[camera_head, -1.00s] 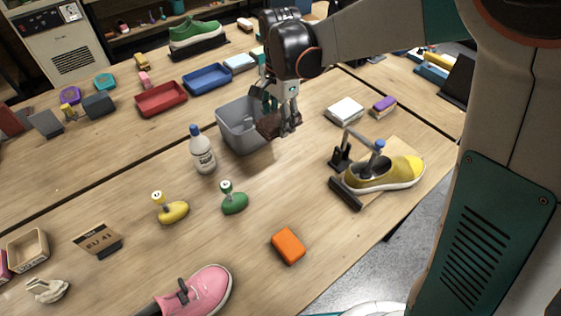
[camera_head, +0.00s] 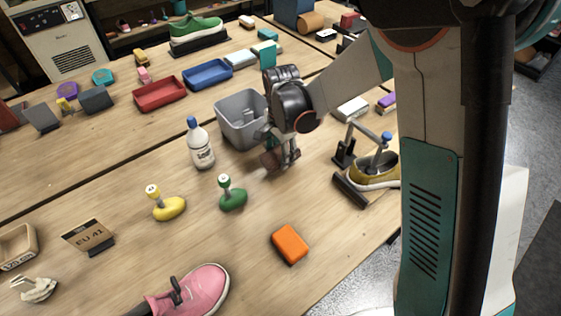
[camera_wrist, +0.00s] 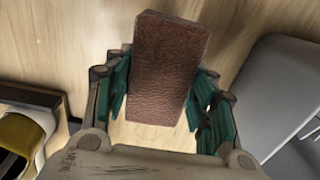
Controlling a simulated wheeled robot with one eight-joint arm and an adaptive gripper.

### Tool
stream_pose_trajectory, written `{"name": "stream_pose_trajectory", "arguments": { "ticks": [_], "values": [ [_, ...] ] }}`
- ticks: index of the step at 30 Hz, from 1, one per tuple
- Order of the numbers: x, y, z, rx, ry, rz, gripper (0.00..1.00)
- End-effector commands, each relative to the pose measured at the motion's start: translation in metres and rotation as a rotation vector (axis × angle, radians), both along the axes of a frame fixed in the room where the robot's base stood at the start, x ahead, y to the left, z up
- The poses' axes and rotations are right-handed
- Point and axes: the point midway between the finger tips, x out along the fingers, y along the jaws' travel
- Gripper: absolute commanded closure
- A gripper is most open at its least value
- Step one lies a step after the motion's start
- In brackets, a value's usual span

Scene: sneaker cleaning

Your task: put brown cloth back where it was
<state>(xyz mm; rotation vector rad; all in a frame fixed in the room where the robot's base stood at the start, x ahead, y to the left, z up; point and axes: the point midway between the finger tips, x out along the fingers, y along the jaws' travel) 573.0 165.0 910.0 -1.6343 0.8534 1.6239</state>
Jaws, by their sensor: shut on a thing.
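The brown cloth (camera_wrist: 165,70) looks like a folded block with a leathery face in the wrist view. My gripper (camera_wrist: 158,95) is shut on it, with teal fingers on both sides. In the head view the brown cloth (camera_head: 270,160) hangs low in my gripper (camera_head: 281,160), just in front of the grey bin (camera_head: 240,118). It seems to be slightly above the table or close to it; the gap cannot be told.
A white bottle (camera_head: 201,145) and a green-based brush (camera_head: 232,197) stand left of my gripper. A yellow shoe on a stand (camera_head: 375,170) is to the right. An orange block (camera_head: 290,244) lies in front. Bare wood lies between them.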

Motion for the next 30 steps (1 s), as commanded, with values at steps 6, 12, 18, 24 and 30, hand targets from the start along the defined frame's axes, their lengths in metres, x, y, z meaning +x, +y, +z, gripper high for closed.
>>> {"name": "stream_pose_trajectory", "arguments": {
  "ticks": [6, 12, 18, 24, 30],
  "values": [
    [0.0, 0.0, -0.034, 0.0, 0.0, 0.0, 0.75],
    [0.0, 0.0, -0.036, 0.0, 0.0, 0.0, 0.75],
    [0.0, 0.0, -0.039, 0.0, 0.0, 0.0, 0.75],
    [0.0, 0.0, -0.038, 0.0, 0.0, 0.0, 0.29],
    [0.0, 0.0, -0.038, 0.0, 0.0, 0.0, 0.29]
  ]
}}
